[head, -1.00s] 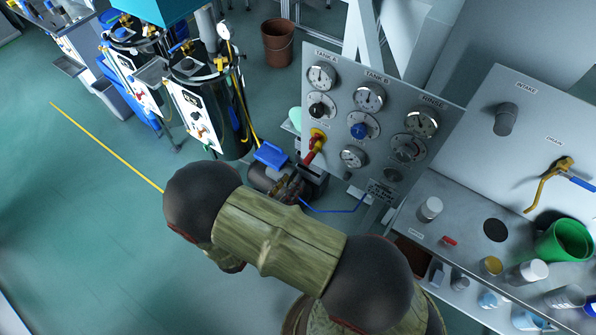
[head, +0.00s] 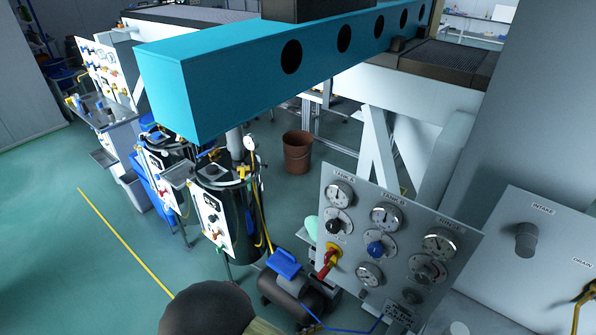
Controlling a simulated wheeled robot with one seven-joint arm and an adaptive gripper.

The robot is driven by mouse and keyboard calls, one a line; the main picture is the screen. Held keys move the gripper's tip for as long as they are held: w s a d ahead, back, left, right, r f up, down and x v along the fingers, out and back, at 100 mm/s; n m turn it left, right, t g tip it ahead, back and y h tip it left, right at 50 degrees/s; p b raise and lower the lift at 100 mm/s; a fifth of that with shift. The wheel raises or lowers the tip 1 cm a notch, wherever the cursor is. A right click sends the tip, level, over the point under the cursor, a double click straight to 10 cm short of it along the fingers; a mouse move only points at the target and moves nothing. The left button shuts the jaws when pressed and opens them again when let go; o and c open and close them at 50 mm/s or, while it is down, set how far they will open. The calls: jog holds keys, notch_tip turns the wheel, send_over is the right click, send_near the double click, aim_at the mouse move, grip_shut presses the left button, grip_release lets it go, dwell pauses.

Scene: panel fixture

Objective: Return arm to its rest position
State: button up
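My arm (head: 208,308) shows only as a dark rounded joint at the bottom edge of the head view, with a sliver of olive link beside it. My gripper is not in the frame. The gauge panel (head: 462,262) stands at the lower right, with several round dials and knobs, including a blue knob (head: 375,249) and a red-and-yellow valve handle (head: 327,262). The arm joint is left of the panel and appears apart from it.
A dark tank (head: 238,235) with hoses stands left of the panel. A brown bucket (head: 297,153) is on the floor behind. A teal beam (head: 240,80) spans overhead. A small blue-topped compressor (head: 285,265) sits beside the panel. Green floor at left (head: 60,240) is clear.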

jog(key=s+d+r+m+g+y, duration=0.1)
jog(key=s+r+m+g+y, duration=0.3)
jog(key=r+m, duration=0.4)
jog(key=s+d+r+m+g+y, duration=0.1)
jog(key=s+r+m+g+y, duration=0.35)
jog(key=m, duration=0.65)
jog(key=w+d+r+m+t+y, duration=0.1)
jog(key=d+r+m+t+y, duration=0.1)
jog(key=r, duration=0.8)
jog(key=w+d+r+m+t+y, duration=0.1)
jog(key=d+r+m+t, duration=0.3)
jog(key=d+r, duration=0.5)
jog(key=shift+w+r+m+y, duration=0.4)
jog(key=shift+m+y, duration=0.25)
jog(key=shift+m, duration=0.55)
